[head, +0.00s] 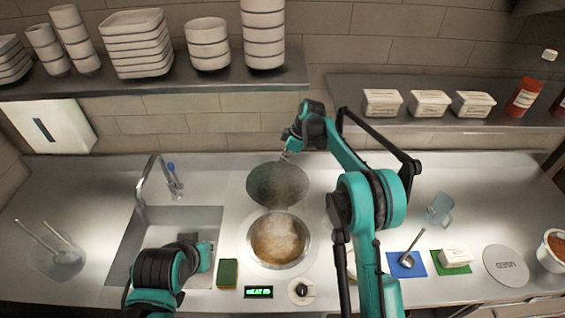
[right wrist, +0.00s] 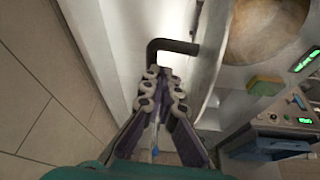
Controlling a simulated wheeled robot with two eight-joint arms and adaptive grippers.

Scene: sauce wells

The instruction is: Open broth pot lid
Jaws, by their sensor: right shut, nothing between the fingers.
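The broth pot (head: 250,252) is sunk in the counter, with brown broth (head: 278,240) showing in it. Its round grey lid (head: 277,186) is off the opening, raised behind the pot. The broth also shows at the top of the right wrist view (right wrist: 262,28). My right gripper (head: 289,154) is at the lid's far upper edge. In the right wrist view its fingers (right wrist: 162,75) are shut and empty, just beside the dark bent handle (right wrist: 172,47); I cannot tell whether they touch it. My left gripper (head: 204,256) is low over the sink; its fingers are unclear.
The sink (head: 150,230) and faucet (head: 148,180) are left of the pot. A sponge (head: 228,273), a green display (head: 258,292) and a knob (head: 301,291) lie in front. A ladle (head: 407,258) on a blue mat and a glass mug (head: 440,209) are to the right. Shelves hold bowls above.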

